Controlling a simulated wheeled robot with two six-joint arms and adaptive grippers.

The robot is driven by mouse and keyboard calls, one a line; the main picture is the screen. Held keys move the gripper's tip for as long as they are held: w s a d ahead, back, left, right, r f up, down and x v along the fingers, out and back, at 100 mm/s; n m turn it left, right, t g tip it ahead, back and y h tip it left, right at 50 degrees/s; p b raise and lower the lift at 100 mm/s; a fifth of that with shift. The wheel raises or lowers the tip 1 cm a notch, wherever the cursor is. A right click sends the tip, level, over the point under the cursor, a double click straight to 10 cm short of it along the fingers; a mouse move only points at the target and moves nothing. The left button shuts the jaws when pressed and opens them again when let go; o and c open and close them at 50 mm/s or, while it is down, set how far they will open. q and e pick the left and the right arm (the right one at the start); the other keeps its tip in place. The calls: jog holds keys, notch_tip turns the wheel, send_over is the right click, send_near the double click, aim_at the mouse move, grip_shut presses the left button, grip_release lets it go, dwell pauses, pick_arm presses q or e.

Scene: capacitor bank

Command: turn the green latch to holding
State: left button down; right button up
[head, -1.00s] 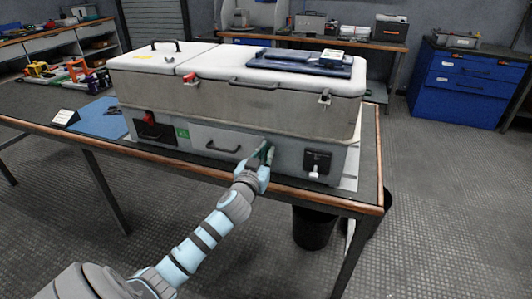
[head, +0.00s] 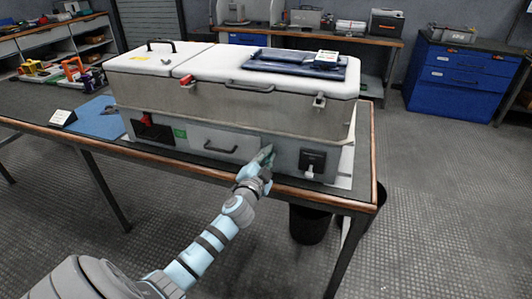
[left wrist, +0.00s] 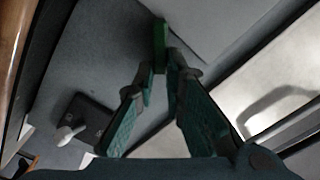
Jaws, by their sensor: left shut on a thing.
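The green latch (left wrist: 160,45) stands out from the grey front of the cabinet in the left wrist view, as a narrow upright bar. My left gripper (left wrist: 160,78) is shut on it, with the green-padded fingers drawn together at its near end. In the head view my left gripper (head: 264,160) is at the lower front of the cabinet (head: 235,103), between the drawer handle and the black panel, and it hides most of the latch. I cannot read the latch's marked positions. My right gripper is not in view.
A black panel with a white lever (head: 311,166) is right of the gripper; the drawer handle (head: 221,148) is left. A red part on a black plate (head: 150,127) is farther left. The table's wooden front edge (head: 300,195) runs just below the gripper.

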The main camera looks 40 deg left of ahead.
pick_arm(q)
jog(key=m, duration=0.2)
jog(key=f+m, duration=0.1)
jog(key=m, duration=0.1)
jog(key=shift+d+p, duration=0.2)
jog(key=shift+p, duration=0.15)
jog(key=m, duration=0.2)
jog(key=shift+f+m, duration=0.15)
jog(key=shift+m, duration=0.25)
jog(key=shift+f+m, duration=0.2)
jog(key=shift+m, duration=0.6)
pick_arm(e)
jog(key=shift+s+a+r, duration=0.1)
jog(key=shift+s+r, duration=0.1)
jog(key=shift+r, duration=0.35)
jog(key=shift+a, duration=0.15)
pick_arm(q)
jog(key=c, duration=1.7)
grip_release()
jog(key=shift+o, duration=0.2)
jog(key=shift+s+d, duration=0.1)
jog(key=v, duration=1.1)
jog(key=shift+s+d, duration=0.15)
jog(key=shift+s, duration=0.15)
